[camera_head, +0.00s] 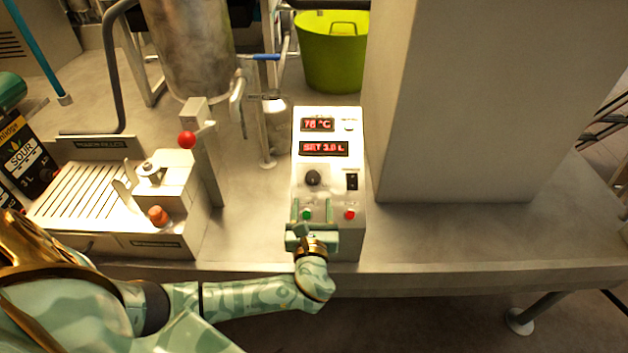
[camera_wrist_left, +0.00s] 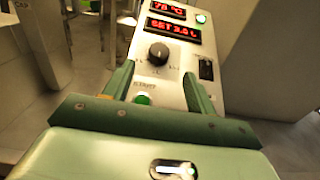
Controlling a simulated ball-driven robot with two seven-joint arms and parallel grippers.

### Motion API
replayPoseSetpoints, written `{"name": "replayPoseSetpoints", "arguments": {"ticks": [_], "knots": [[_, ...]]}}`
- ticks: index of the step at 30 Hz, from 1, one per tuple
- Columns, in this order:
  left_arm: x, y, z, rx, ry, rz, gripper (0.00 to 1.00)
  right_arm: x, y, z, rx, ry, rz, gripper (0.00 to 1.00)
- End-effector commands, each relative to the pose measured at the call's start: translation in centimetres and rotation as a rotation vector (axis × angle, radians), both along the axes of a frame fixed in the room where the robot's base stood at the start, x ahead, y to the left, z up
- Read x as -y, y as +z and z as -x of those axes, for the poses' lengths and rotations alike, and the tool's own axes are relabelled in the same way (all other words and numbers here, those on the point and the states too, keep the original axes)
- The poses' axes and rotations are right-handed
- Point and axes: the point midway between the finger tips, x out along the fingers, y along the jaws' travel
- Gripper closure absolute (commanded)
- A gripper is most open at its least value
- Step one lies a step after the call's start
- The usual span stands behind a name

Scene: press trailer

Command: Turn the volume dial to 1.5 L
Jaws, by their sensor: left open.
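The volume dial (camera_head: 312,178) is a black round knob on the sloped front of a white control box (camera_head: 358,215). It also shows in the left wrist view (camera_wrist_left: 159,52). The display (camera_head: 324,149) above it reads "SET 3.0 L" in red. My left gripper (camera_head: 317,211) is open over the lower part of the panel, its fingers pointing up toward the dial, short of it. In the left wrist view the dial lies ahead, between the lines of the two fingers (camera_wrist_left: 157,82). My right gripper is not in view.
A green button (camera_head: 307,215), a red button (camera_head: 349,214) and a black switch (camera_head: 352,181) are close to the dial. A white filler with a red-knobbed lever (camera_head: 187,140) stands to the left. A grey pillar (camera_head: 460,110) rises on the right.

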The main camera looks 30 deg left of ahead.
Motion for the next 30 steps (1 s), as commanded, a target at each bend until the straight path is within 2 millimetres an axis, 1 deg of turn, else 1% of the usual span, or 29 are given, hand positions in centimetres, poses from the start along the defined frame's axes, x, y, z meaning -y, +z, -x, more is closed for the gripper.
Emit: {"name": "replayPoseSetpoints", "arguments": {"ticks": [1, 6, 9, 12, 16, 24, 25, 26, 27, 29, 30], "knots": [[-0.8, 0.0, -1.2, 0.003, 0.001, -0.003, 0.44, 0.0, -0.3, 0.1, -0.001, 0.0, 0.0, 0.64], [-2.9, -0.1, -4.7, 0.002, 0.001, -0.001, 0.44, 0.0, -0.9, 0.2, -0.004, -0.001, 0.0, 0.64], [-3.8, -0.1, -6.2, 0.001, 0.001, 0.001, 0.44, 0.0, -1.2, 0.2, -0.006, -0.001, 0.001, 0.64], [-4.5, -0.2, -7.3, 0.0, 0.0, 0.001, 0.44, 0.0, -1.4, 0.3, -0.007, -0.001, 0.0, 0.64], [-4.9, -0.1, -8.0, -0.001, 0.0, 0.003, 0.44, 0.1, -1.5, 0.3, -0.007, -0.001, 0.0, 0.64], [-5.0, -0.1, -8.1, 0.0, 0.0, 0.004, 0.44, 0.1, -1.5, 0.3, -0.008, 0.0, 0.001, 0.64], [-5.0, -0.1, -8.1, 0.0, 0.0, 0.004, 0.49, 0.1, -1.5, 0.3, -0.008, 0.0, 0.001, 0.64], [-5.0, -0.1, -8.1, 0.0, 0.0, 0.004, 0.57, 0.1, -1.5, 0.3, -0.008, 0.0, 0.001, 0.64], [-5.0, -0.1, -8.1, 0.0, 0.0, 0.004, 0.69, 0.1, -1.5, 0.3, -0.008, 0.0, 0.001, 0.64], [-5.0, -0.1, -8.1, 0.0, 0.0, 0.004, 0.85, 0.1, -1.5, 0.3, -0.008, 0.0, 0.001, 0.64], [-5.0, -0.1, -8.1, -0.001, 0.0, 0.003, 0.88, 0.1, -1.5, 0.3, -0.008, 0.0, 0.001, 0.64]]}}
